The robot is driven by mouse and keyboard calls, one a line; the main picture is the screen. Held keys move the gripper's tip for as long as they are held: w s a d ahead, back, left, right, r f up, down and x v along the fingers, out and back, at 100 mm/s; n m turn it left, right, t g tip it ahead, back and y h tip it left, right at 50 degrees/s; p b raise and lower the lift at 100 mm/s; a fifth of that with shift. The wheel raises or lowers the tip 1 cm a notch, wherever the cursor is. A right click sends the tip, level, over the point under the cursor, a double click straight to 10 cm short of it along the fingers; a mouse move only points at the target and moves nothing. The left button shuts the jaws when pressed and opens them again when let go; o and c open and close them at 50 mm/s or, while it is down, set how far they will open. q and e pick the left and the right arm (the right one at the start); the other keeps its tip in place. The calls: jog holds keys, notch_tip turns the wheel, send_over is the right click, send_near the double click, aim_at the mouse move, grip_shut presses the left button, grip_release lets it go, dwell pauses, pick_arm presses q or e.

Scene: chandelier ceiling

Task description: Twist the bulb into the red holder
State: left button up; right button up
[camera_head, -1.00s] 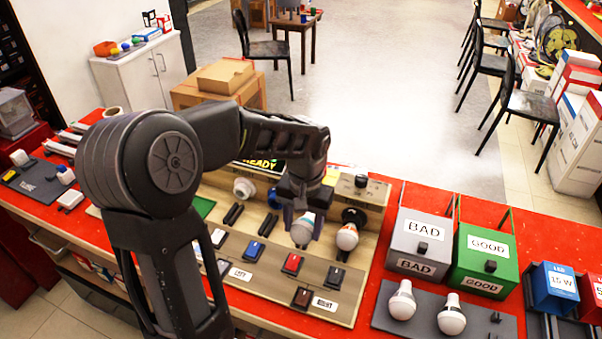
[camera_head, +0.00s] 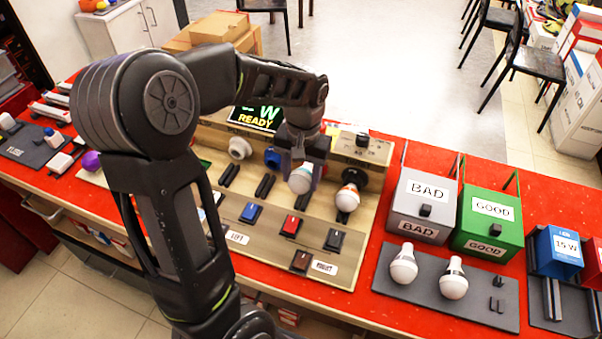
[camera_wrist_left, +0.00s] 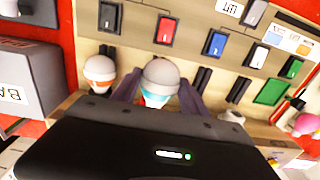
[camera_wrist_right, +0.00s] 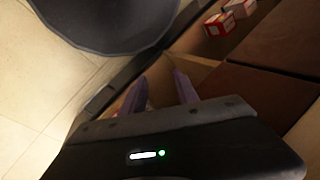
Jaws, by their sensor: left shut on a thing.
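My left gripper (camera_head: 301,166) is shut on a white bulb with a teal band (camera_head: 300,181), held in front of the row of holders on the sloped wooden board (camera_head: 330,258). The bulb's dome also shows between the fingers in the left wrist view (camera_wrist_left: 160,78). The red holder is not visible; my gripper and the bulb cover that part of the row. I cannot tell whether the bulb touches a holder. My right gripper (camera_wrist_right: 160,80) shows only in its own wrist view, open, low beside a table edge.
An orange-banded bulb (camera_head: 347,198) sits right of the held bulb. A white holder (camera_head: 240,148) and blue holder (camera_head: 272,159) are to the left. Switches, including a red one (camera_head: 290,226), lie in front. A grey BAD box (camera_head: 422,205) and green GOOD box (camera_head: 487,222) stand right.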

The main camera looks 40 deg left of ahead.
pick_arm(q)
jog(key=shift+f+b, duration=1.95)
jog(key=shift+f, duration=1)
jog(key=shift+w, duration=0.1)
jog(key=shift+w+a, duration=0.35)
jog(key=shift+w, duration=0.45)
jog(key=shift+w+a+f+p, duration=0.15)
jog(key=shift+w+p, duration=0.15)
jog(key=shift+w, duration=0.3)
dwell(0.5)
jog(key=shift+y, duration=0.5)
jog(key=shift+g+y, duration=0.3)
jog(key=shift+y, duration=0.1)
